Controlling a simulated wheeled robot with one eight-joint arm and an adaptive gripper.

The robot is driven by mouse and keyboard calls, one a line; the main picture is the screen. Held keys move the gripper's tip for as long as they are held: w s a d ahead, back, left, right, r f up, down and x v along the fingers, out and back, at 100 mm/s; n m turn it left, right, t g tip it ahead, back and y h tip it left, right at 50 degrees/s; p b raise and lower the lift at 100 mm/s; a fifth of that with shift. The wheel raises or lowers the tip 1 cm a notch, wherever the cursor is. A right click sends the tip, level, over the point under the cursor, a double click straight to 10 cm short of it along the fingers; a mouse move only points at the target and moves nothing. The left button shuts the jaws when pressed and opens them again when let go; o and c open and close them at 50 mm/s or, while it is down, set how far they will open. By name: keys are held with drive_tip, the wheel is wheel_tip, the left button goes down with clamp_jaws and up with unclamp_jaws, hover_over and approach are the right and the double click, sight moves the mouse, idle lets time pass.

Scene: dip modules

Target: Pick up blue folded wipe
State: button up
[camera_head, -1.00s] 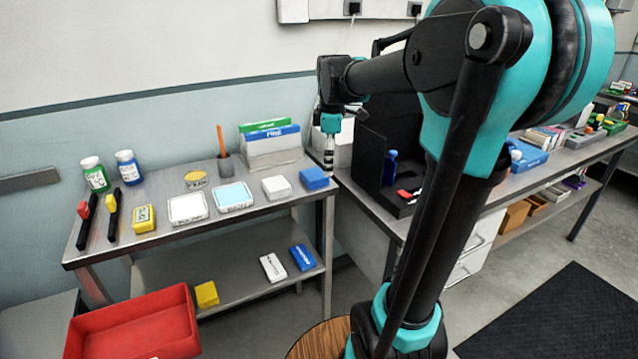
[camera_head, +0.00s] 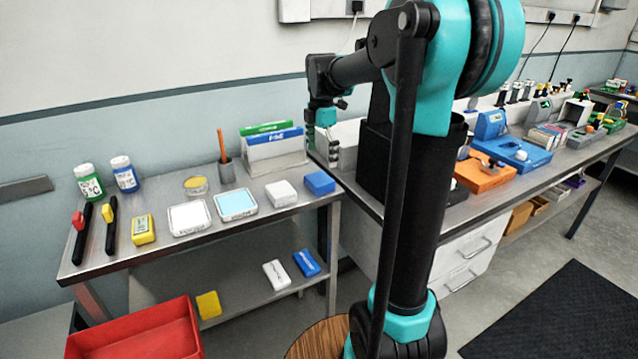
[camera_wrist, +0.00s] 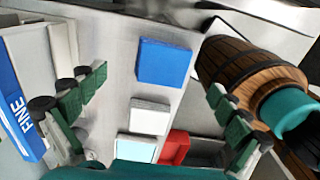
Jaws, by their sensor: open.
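A plain blue folded wipe (camera_head: 319,182) lies at the right end of the bench's top shelf, beside a white folded one (camera_head: 281,194). In the wrist view the blue wipe (camera_wrist: 163,62) is between the lines of my two fingers, with the white one (camera_wrist: 150,116) below it. My gripper (camera_head: 328,148) hangs behind the blue wipe in the head view, near the bench's back right corner. In the wrist view my gripper (camera_wrist: 158,88) is open, its green-padded fingers wide apart and empty. The gap to the wipe is hard to judge.
A file holder (camera_head: 275,160) with a blue binder stands left of my gripper. A black stand is at its right. Lower shelf: a blue pack (camera_head: 306,262) and a white pack (camera_head: 277,274). A red bin (camera_head: 150,325) is at front left.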

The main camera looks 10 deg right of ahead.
sight(319, 178)
drive_tip(key=shift+s+a+f, duration=0.15)
drive_tip(key=shift+f, duration=1)
drive_tip(key=shift+s+a+f, duration=0.1)
drive_tip(key=shift+f, duration=1.1)
drive_tip(key=shift+s+a+f, duration=0.15)
drive_tip(key=shift+f, duration=1)
drive_tip(key=c, duration=1)
drive_tip(key=shift+c, duration=0.2)
wheel_tip(319, 178, up, 20)
